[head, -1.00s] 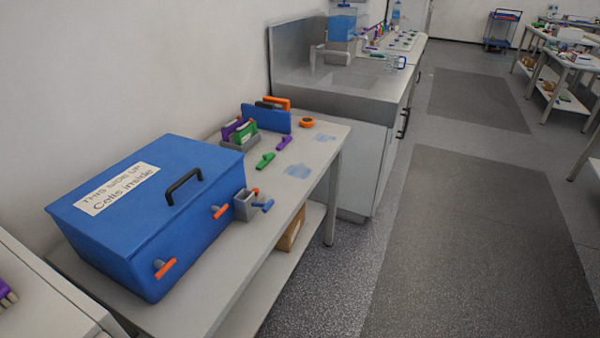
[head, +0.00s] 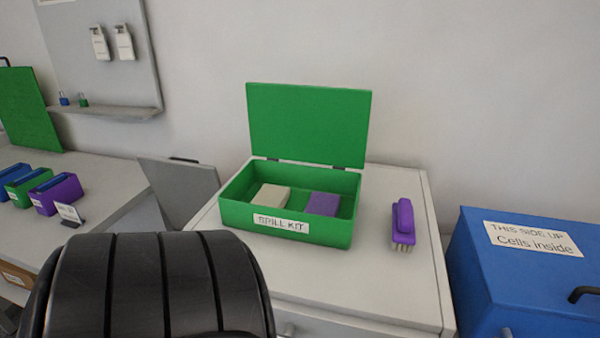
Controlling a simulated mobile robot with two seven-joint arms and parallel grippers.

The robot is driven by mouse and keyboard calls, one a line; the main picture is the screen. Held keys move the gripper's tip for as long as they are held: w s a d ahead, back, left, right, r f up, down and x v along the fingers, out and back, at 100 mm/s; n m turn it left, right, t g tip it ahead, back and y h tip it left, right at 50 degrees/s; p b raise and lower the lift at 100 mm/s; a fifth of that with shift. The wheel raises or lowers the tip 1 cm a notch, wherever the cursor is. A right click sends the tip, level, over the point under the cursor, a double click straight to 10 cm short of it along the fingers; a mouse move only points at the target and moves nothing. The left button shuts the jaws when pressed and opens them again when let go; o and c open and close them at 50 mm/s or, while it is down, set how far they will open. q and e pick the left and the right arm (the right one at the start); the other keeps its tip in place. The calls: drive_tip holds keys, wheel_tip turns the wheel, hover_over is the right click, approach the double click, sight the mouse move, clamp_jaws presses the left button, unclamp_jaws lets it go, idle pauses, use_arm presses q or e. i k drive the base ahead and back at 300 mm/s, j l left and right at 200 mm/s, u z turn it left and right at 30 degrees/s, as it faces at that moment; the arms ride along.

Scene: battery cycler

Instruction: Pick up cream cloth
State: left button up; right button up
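The cream cloth (head: 272,197) lies folded in the left part of an open green box labelled "SPILL KIT" (head: 328,232). A purple cloth (head: 323,204) lies to its right in the same box, with a gap between them. The green lid stands up at the back of the box. A black ribbed part of my own arm fills the lower left of the head view. Neither gripper shows in this view.
A purple brush (head: 403,224) stands on the cabinet top (head: 385,270) right of the box. A blue "Cells inside" box (head: 480,265) is farther right. Several coloured bins, including a purple bin (head: 57,193), stand on the left bench. Cabinet top in front of the brush is clear.

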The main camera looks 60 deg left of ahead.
sight(274, 196)
drive_tip(key=u, duration=2.3)
drive_tip(key=l+u, duration=0.1)
drive_tip(key=u, duration=0.4)
drive_tip(key=k+u, duration=0.15)
drive_tip(key=u, duration=0.3)
